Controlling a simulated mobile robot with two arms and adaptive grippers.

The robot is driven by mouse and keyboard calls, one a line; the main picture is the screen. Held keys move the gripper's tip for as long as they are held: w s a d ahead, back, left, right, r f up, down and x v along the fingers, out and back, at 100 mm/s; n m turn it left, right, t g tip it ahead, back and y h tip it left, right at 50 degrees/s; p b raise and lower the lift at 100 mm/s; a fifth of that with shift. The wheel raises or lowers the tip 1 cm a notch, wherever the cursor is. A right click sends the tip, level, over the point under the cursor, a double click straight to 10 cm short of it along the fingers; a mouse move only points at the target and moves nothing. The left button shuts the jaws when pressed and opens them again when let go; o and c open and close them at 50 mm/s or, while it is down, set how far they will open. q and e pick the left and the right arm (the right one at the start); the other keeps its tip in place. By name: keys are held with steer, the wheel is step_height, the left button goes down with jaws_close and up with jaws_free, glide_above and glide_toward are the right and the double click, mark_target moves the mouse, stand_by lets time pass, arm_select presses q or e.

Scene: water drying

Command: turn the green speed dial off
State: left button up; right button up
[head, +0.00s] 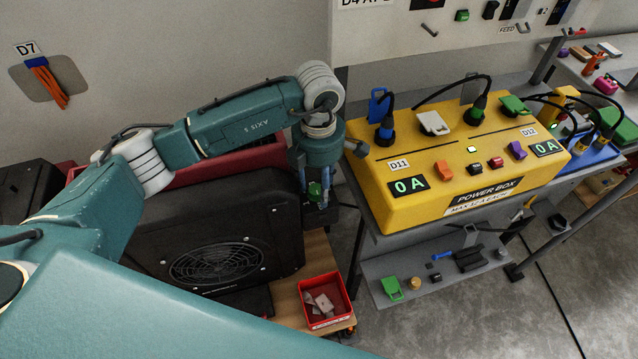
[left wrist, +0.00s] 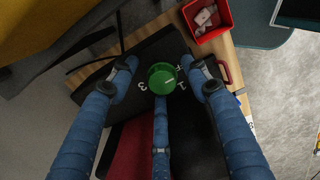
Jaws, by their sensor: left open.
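The green speed dial (left wrist: 162,78) is a round knob on a dark panel (left wrist: 113,82) with white digits, a 3 and a 1 among them, in the left wrist view. A small pale mark shows on its face. My left gripper (left wrist: 160,72) is open, its three blue fingers spread around the dial, one at each side and one below. I cannot tell whether any finger touches it. In the head view the left gripper (head: 319,200) points down at the right end of the black blower (head: 190,235), and the green dial (head: 314,189) shows between its fingers.
The yellow power box (head: 455,170) stands on a grey bench close to the right of the left gripper. A red bin (head: 347,303) with pale pieces sits on the wooden board in front. A red case (head: 255,158) lies behind the blower.

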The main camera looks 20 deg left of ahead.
mark_target(319, 188)
arm_select(q)
steer(key=shift+r, duration=4)
steer(key=shift+d, duration=0.1)
